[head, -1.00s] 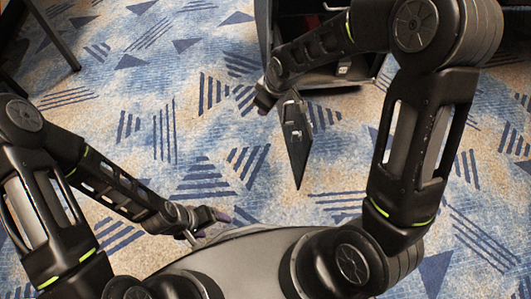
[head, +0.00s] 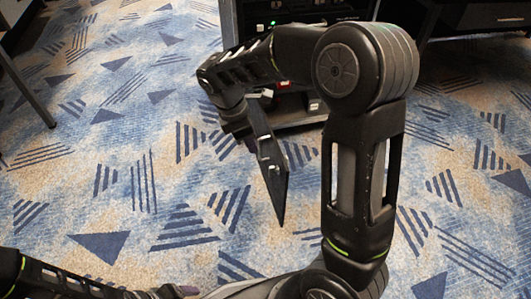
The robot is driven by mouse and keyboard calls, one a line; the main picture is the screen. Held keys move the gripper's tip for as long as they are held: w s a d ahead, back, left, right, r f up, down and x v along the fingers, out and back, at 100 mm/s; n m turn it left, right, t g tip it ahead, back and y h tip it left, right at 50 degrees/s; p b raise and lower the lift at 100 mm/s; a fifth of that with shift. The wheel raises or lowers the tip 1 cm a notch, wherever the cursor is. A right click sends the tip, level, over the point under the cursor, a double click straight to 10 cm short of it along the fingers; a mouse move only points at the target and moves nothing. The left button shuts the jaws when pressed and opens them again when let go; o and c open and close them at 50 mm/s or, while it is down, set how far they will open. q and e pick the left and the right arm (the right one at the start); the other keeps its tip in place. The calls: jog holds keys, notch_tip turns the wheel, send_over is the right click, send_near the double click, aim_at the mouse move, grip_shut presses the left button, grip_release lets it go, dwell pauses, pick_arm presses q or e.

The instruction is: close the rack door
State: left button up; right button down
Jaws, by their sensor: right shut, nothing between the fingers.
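The rack (head: 300,12) is a dark cabinet at the top middle, partly hidden behind my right arm. Its door (head: 270,165) is a narrow black panel with a small handle or latch on it, standing open and swung out towards me. My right gripper (head: 238,124) is shut and empty, at the left side of the door near its upper part; I cannot tell if it touches. My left gripper (head: 177,291) is low at the bottom edge, far from the door and partly cut off; its jaws are not clear.
Dark furniture legs (head: 25,85) stand at the far left. A dark table or shelf (head: 480,18) is at the top right, beside the rack. The patterned blue carpet (head: 120,170) is clear to the left of the door and in front of it.

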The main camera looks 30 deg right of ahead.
jog(key=s+d+f+b, duration=0.1)
jog(key=d+f+b, duration=0.3)
jog(key=f, duration=0.5)
jog(key=shift+s+d+f, duration=0.25)
jog(key=shift+s+d, duration=0.15)
jog(key=shift+d, duration=0.7)
